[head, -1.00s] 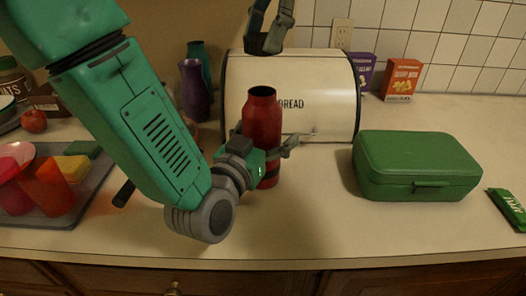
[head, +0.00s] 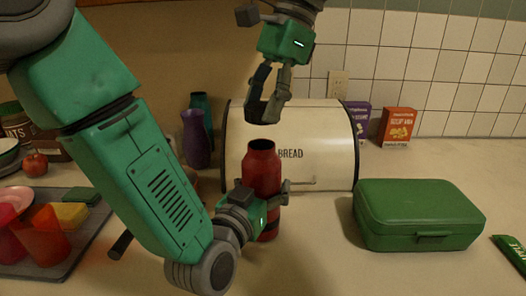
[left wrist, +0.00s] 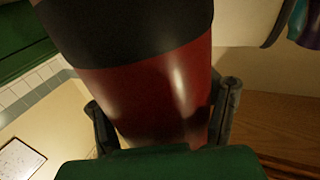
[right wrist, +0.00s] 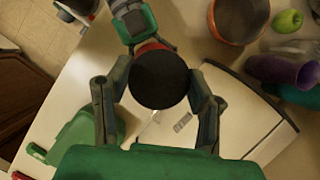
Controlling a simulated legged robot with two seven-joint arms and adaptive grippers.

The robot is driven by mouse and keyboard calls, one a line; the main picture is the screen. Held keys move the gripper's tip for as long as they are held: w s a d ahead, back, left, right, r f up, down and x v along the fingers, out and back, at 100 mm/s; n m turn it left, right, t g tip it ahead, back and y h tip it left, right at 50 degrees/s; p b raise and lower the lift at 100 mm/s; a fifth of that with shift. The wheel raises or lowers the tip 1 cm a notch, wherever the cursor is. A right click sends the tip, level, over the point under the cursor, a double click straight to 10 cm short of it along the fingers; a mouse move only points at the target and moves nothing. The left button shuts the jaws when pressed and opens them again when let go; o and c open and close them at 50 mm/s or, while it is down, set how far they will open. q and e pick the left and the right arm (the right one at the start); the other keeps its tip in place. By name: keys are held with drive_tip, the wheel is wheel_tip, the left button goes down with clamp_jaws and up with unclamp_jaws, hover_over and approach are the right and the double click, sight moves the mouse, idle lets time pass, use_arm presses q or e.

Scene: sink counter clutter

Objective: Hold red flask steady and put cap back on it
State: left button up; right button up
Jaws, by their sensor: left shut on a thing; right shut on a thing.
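The red flask (head: 262,165) stands upright on the counter with its mouth uncovered. My left gripper (head: 268,198) is shut around its lower body; the left wrist view shows the flask's red side and black band (left wrist: 150,100) between the fingers. My right gripper (head: 266,112) hangs above the flask, pointing down, shut on the round black cap (right wrist: 160,79). In the head view the cap is dark and hard to tell from the fingers. A small gap shows between these fingers and the flask's mouth. In the right wrist view the cap hides most of the flask.
A cream bread box (head: 325,150) stands close behind the flask. A green lunch box (head: 418,215) is to the right, with free counter between. Purple and teal vases (head: 195,140) stand behind my left arm. A tray with cups (head: 45,235) is at left.

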sight(255, 144)
drive_tip(key=shift+s+a+f, duration=0.1)
drive_tip(key=shift+f, duration=1.25)
drive_tip(key=shift+x, duration=0.9)
drive_tip(key=shift+f, duration=0.55)
drive_tip(key=m+t, duration=0.1)
drive_tip(key=m, duration=0.2)
drive_tip(key=m+t, duration=0.1)
drive_tip(key=m, duration=0.2)
drive_tip(key=shift+s+d+m+t+y, duration=0.15)
drive_tip(key=shift+d+m+t+y, duration=0.15)
drive_tip(key=shift+m, duration=0.1)
drive_tip(key=m, duration=0.2)
drive_tip(key=m+t, duration=0.1)
drive_tip(key=m, duration=0.1)
drive_tip(key=shift+a+m+t, duration=0.15)
drive_tip(key=shift+m+t, duration=0.15)
drive_tip(key=shift+a+m+t+h, duration=0.2)
drive_tip(key=shift+m+t+h, duration=0.15)
drive_tip(key=shift+m, duration=0.45)
drive_tip(key=shift+w, duration=0.2)
